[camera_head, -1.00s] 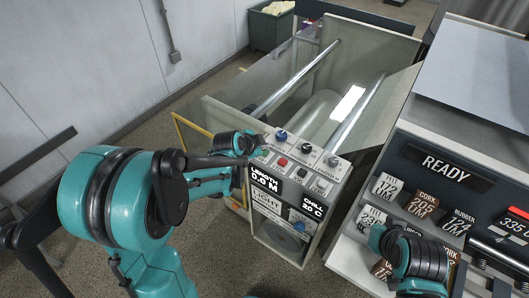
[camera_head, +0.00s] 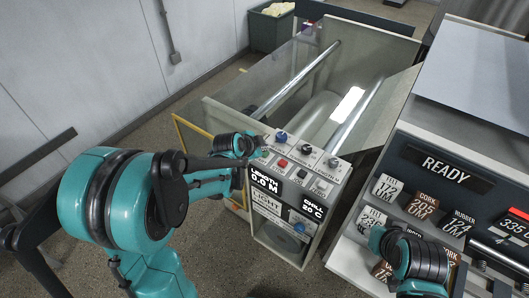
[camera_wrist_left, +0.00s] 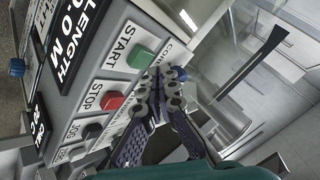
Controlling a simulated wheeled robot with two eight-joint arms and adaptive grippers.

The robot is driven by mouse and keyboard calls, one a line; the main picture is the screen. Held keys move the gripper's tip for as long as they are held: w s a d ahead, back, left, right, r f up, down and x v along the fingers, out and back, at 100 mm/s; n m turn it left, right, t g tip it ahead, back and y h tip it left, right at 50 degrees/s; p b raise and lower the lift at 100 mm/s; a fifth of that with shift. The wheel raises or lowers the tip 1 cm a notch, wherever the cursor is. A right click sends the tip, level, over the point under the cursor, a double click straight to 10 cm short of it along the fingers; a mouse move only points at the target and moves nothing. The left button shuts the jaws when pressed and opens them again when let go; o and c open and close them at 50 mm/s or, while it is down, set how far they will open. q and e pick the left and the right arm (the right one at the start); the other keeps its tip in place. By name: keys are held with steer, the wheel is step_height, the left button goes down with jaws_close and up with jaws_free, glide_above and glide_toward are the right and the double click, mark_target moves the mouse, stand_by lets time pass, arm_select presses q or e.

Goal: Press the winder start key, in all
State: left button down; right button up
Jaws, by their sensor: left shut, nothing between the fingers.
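The winder control panel (camera_head: 303,172) carries a START label with a green key, a red STOP key (camera_head: 282,163) and dark knobs. In the left wrist view the green start key (camera_wrist_left: 140,58) shows clearly, with the red stop key (camera_wrist_left: 112,101) below it. My left gripper (camera_wrist_left: 168,78) is shut and empty, with its fingertips just right of the green key; I cannot tell whether they touch it. In the head view the left gripper (camera_head: 260,146) is at the panel's left edge. My right arm is at the lower right, its fingers not discernible.
The panel display (camera_head: 264,180) reads LENGTH 0.0 M. Behind it are clear guards and metal rollers (camera_head: 300,78). A second console (camera_head: 445,166) reading READY, with several labelled tiles, stands at right. A yellow frame (camera_head: 195,140) stands left of the winder.

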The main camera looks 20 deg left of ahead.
arm_select(q)
steer(key=shift+f, duration=0.1)
steer(key=shift+f+b, duration=0.3)
steer(key=shift+b, duration=0.1)
